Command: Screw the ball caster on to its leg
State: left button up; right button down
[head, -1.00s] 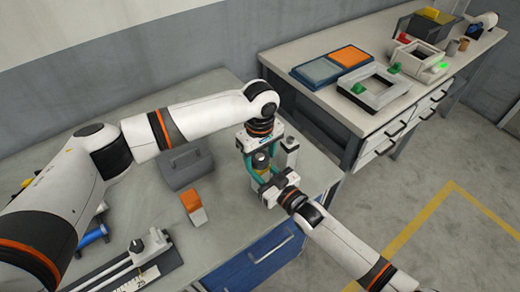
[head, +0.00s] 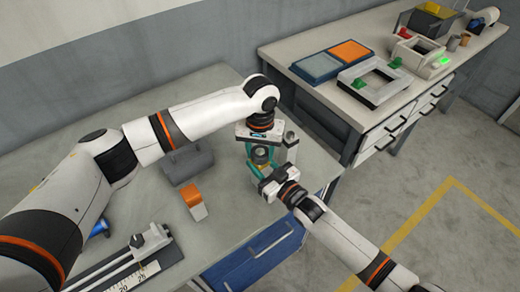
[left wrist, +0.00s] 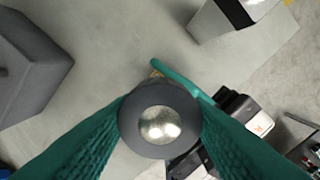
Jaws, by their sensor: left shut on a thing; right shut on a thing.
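The ball caster (left wrist: 160,120) is a dark round housing with a shiny metal ball, seen end-on in the left wrist view. It also shows in the head view (head: 261,155). My left gripper (head: 262,152) points down above the bench, its green fingers shut on the caster from both sides. My right gripper (head: 256,170) comes in from the lower right, just below the caster, and is shut. Its green finger shows behind the caster in the left wrist view. What it holds, presumably the leg, is mostly hidden; I cannot tell how far the caster and leg are engaged.
A grey box (head: 188,162), an orange-and-white block (head: 194,203) and a ruler slide fixture (head: 130,262) stand on the bench to the left. A light grey post (head: 291,147) stands close right of the grippers. Blue and orange trays lie on the far bench.

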pick_arm(q)
jog(key=m, duration=0.4)
jog(key=shift+m, duration=0.4)
jog(key=m, duration=0.4)
jog(key=shift+m, duration=0.3)
jog(key=m, duration=1.2)
jog(key=shift+f, duration=0.1)
jog(key=m, duration=0.4)
jog(key=shift+m, duration=0.3)
jog(key=m, duration=0.4)
jog(key=shift+m, duration=0.4)
jog(key=m, duration=0.3)
jog(key=shift+m, duration=0.3)
jog(key=o, duration=1.2)
jog(key=shift+c, duration=0.2)
